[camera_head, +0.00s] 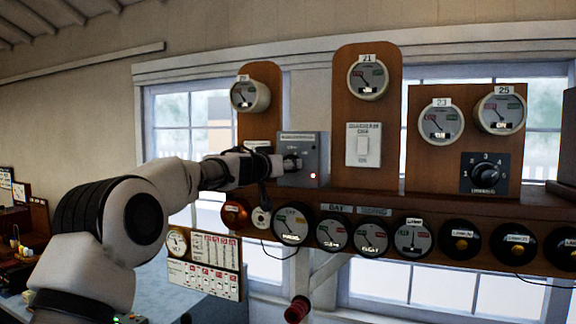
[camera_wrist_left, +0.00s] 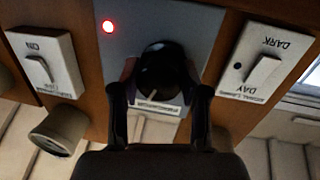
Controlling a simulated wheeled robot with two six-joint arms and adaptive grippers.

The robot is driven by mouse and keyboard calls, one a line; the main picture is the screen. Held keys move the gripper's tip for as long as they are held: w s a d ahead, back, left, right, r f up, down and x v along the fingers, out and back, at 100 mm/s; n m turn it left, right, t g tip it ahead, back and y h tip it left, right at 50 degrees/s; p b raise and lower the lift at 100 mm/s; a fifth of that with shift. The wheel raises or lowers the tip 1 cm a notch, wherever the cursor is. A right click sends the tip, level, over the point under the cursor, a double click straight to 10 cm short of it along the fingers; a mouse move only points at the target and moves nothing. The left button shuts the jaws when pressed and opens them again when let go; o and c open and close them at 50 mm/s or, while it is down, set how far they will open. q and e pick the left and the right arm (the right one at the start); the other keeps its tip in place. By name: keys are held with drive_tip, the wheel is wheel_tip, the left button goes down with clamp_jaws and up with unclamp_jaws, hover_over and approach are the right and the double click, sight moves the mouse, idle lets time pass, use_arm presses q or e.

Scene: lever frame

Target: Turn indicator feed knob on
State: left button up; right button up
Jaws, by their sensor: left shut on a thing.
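The indicator feed knob (camera_wrist_left: 161,68) is a round black knob on a grey plate in the left wrist view. In the head view its grey box (camera_head: 314,150) is mounted on the wooden shelf, with a small label at its top. A small red lamp (camera_wrist_left: 108,26) glows on the plate; it also shows at the box's lower right in the head view (camera_head: 313,175). My left gripper (camera_wrist_left: 160,78) has its fingers on both sides of the knob and is shut on it. My right gripper is not in view.
White rocker switches flank the plate: an ON switch (camera_wrist_left: 46,64) and a DARK/DAY switch (camera_wrist_left: 257,68). In the head view, a white switch (camera_head: 363,145) and a numbered rotary knob (camera_head: 485,173) sit further right. Round dials (camera_head: 292,226) line the shelf's front below.

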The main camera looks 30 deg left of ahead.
use_arm(q)
drive_tip(key=m+y, duration=0.1)
drive_tip(key=m, duration=0.4)
drive_tip(key=shift+r+g, duration=0.15)
drive_tip(key=shift+g, duration=0.15)
drive_tip(key=o, duration=1.2)
drive_tip(key=shift+w, duration=0.1)
drive_tip(key=o, duration=0.5)
drive_tip(key=shift+w, duration=0.15)
drive_tip(key=shift+w+f, duration=0.2)
drive_tip(key=shift+f, duration=0.1)
drive_tip(key=shift+s+r, duration=0.1)
drive_tip(key=shift+s, duration=0.2)
